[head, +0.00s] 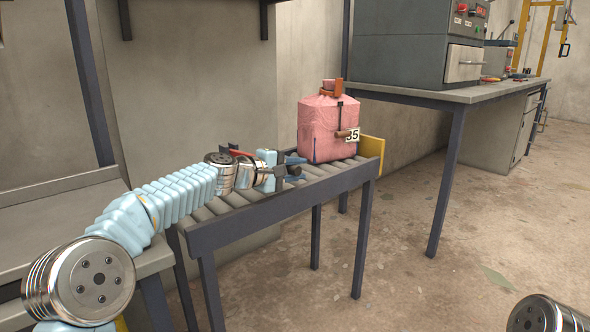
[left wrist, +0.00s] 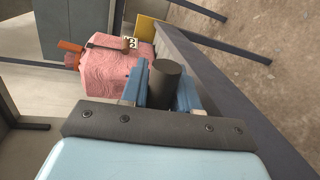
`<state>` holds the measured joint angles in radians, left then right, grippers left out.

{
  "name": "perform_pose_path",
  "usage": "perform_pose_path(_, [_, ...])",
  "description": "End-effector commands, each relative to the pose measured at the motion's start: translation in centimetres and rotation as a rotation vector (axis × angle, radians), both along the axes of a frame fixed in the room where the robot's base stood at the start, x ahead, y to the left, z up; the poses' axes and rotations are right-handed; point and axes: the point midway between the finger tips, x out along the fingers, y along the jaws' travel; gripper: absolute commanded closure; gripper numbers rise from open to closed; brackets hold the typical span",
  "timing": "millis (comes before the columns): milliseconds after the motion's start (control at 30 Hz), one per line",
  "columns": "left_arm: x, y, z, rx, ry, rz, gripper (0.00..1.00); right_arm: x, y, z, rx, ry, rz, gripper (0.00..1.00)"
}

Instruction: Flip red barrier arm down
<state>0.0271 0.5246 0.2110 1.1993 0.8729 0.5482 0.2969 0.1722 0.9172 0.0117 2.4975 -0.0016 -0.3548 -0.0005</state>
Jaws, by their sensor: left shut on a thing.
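The red barrier arm (head: 240,152) shows only as a short red strip behind my left wrist, above the roller conveyor; most of it is hidden. My left gripper (head: 290,169) is over the conveyor, in front of the pink container. In the left wrist view, its blue fingers (left wrist: 163,88) are shut around a dark cylinder (left wrist: 166,80), which looks like a handle. I cannot see how this cylinder joins the red arm. My right gripper is outside both views; only a metal joint of that arm shows at the lower right of the head view.
A pink container (head: 320,130) with a "35" tag stands upright on the conveyor (head: 215,232), and shows in the left wrist view (left wrist: 100,70). A yellow plate (head: 372,146) is at the conveyor's far end. A bench (head: 440,97) with a grey machine (head: 405,45) stands behind. The floor at right is open.

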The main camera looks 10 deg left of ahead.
Motion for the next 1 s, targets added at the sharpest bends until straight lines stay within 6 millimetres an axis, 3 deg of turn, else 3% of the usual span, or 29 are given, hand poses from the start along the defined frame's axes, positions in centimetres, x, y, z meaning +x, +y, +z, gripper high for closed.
perform_pose_path(67, [0.0, 0.1, 0.0, 0.0, 0.0, 0.001, 1.0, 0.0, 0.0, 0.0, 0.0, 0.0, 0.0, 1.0])
perform_pose_path(100, [0.0, 0.1, 0.0, 0.0, 0.0, 0.001, 0.66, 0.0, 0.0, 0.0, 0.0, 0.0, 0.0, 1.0])
perform_pose_path(200, [0.0, 0.1, 0.0, 0.0, 0.001, 0.001, 0.5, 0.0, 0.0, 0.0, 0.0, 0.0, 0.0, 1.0])
perform_pose_path(600, [-0.6, 0.7, 0.1, -0.001, 0.001, 0.002, 0.49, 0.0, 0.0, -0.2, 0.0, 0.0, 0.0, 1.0])
perform_pose_path(1000, [-7.1, 6.8, 1.9, 0.0, 0.001, 0.004, 0.49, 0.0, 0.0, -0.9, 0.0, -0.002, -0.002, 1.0])
